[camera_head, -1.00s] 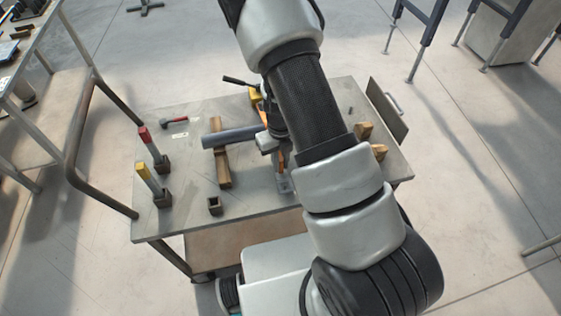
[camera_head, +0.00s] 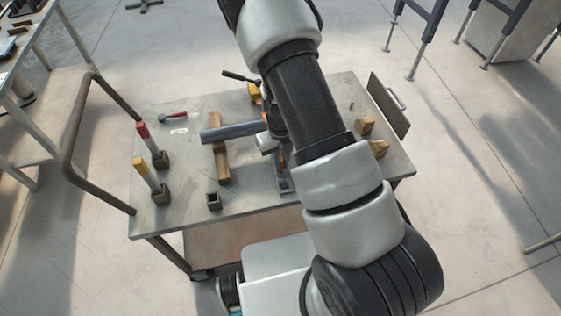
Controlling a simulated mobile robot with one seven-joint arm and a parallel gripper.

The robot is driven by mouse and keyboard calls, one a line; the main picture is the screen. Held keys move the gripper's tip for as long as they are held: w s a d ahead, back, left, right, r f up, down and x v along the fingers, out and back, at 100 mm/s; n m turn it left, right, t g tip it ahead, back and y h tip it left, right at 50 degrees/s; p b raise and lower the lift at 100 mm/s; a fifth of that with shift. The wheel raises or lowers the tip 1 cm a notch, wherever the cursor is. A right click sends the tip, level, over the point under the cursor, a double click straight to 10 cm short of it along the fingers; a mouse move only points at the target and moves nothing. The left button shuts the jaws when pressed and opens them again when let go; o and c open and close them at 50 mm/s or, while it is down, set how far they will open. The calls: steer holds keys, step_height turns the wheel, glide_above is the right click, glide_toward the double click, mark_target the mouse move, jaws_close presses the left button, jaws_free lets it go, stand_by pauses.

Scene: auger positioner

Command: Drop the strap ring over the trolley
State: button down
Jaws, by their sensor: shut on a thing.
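A steel-topped cart or table (camera_head: 180,217) with a bent tube rail (camera_head: 75,140) at its left stands in the middle of the view. I cannot tell whether it is the trolley. On it a dark grey cylinder (camera_head: 232,132) lies across a wooden block (camera_head: 221,165). Right of the cylinder, a metal fixture (camera_head: 267,143) and thin orange pieces (camera_head: 281,157) show partly beside my arm. I cannot tell whether the orange is the strap ring. My arm covers the area behind it, and my gripper cannot be made out.
A red-topped post (camera_head: 149,143) and a yellow-topped post (camera_head: 149,178) stand at the left in dark holders. A small square socket (camera_head: 214,201) is at the front. Wooden blocks (camera_head: 366,125) sit at the right. Another bench (camera_head: 25,60) is at the far left. Open floor surrounds the table.

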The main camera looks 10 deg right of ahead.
steer(key=c, duration=1.6)
jaws_free()
step_height(320, 180, up, 17)
steer(key=p, duration=0.3)
steer(key=shift+r, duration=0.2)
